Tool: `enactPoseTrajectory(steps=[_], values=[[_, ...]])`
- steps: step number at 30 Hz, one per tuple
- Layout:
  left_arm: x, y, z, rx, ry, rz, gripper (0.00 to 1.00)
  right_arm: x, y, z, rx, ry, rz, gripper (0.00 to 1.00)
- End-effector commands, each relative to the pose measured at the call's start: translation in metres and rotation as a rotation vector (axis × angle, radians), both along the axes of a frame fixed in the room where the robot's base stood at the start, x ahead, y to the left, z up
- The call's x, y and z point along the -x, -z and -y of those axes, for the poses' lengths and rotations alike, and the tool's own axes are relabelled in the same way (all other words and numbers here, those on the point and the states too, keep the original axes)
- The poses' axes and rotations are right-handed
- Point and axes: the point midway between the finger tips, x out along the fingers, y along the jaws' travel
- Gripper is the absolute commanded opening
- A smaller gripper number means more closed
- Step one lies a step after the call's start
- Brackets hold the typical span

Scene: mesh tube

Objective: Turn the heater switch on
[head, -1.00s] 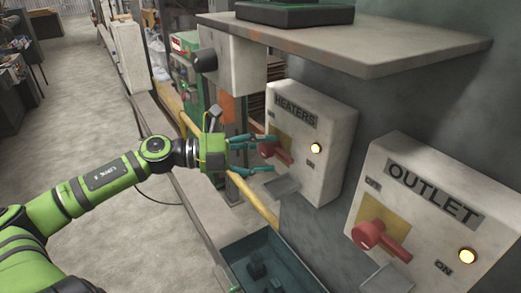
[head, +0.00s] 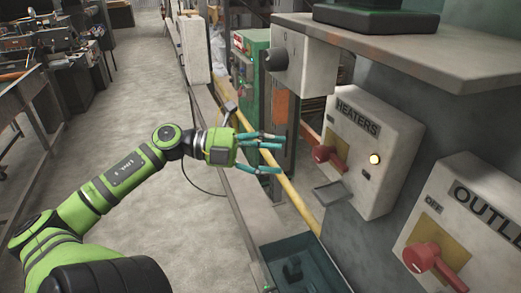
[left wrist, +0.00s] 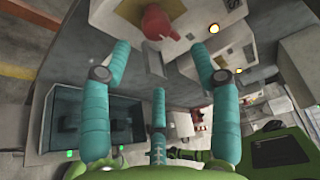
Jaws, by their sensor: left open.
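The heater box (head: 365,155), pale and labelled HEATERS, is on the grey wall at right in the head view. Its red switch handle (head: 329,155) points down and right, toward the lower right side of its plate. The round lamp (head: 375,159) on the box glows yellow. My left gripper (head: 282,153) is open and empty, left of the handle with a gap between. In the left wrist view, the teal fingers (left wrist: 163,52) are spread and a red handle (left wrist: 158,22) shows beyond them. My right gripper is not in view.
The OUTLET box (head: 468,215) with its own red handle (head: 432,262) is at lower right. A metal shelf (head: 400,50) juts out above the heater box. A teal bin (head: 305,255) stands below, beside a yellow rail (head: 296,203). Open floor lies left.

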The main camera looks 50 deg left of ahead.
Motion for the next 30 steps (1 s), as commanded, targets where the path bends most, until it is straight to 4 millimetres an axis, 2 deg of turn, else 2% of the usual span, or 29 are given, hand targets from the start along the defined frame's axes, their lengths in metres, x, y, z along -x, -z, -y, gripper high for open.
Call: enactPoseTrajectory(steps=[3,7,25,28,30], values=[[0.011,-0.002,-0.011,0.002,-0.002,0.000,0.62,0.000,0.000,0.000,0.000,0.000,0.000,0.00],[0.016,-0.002,-0.016,0.000,0.000,0.000,0.62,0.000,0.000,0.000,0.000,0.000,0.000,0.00],[0.017,-0.002,-0.016,0.002,-0.001,0.001,0.62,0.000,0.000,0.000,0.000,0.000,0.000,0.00],[0.013,0.007,-0.028,0.049,-0.043,-0.008,0.62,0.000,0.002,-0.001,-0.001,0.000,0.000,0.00],[0.007,0.024,-0.048,0.131,-0.118,-0.025,0.62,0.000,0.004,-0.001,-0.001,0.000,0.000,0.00]])
